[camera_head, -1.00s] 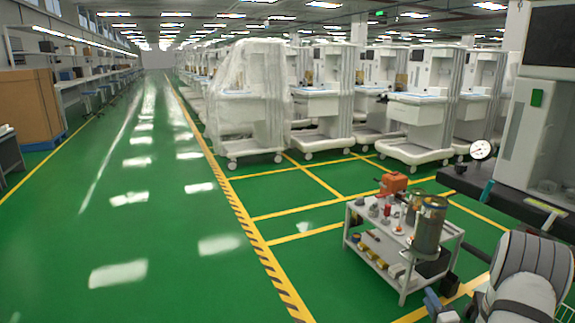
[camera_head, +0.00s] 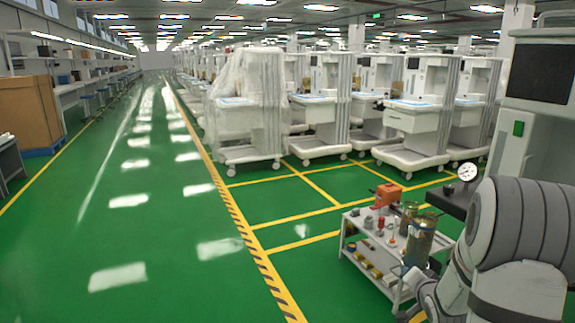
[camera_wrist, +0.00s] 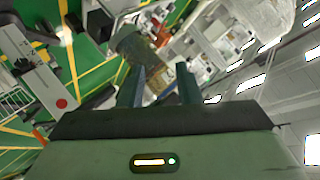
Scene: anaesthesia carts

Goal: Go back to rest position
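My gripper (camera_wrist: 160,85) shows in the wrist view, its two dark fingers apart with nothing held between them. It points over a tilted, blurred view of the hall. In the head view my grey arm fills the lower right, bent beside the tool trolley. My gripper cannot be made out there.
A white trolley (camera_head: 352,262) stands at the lower right with metal canisters (camera_head: 420,241), an orange item (camera_head: 386,195) and small parts. A dark bench with a round gauge (camera_head: 467,172) is behind my arm. Anaesthesia carts (camera_head: 415,117) stand in rows behind. The green aisle (camera_head: 150,225) is clear.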

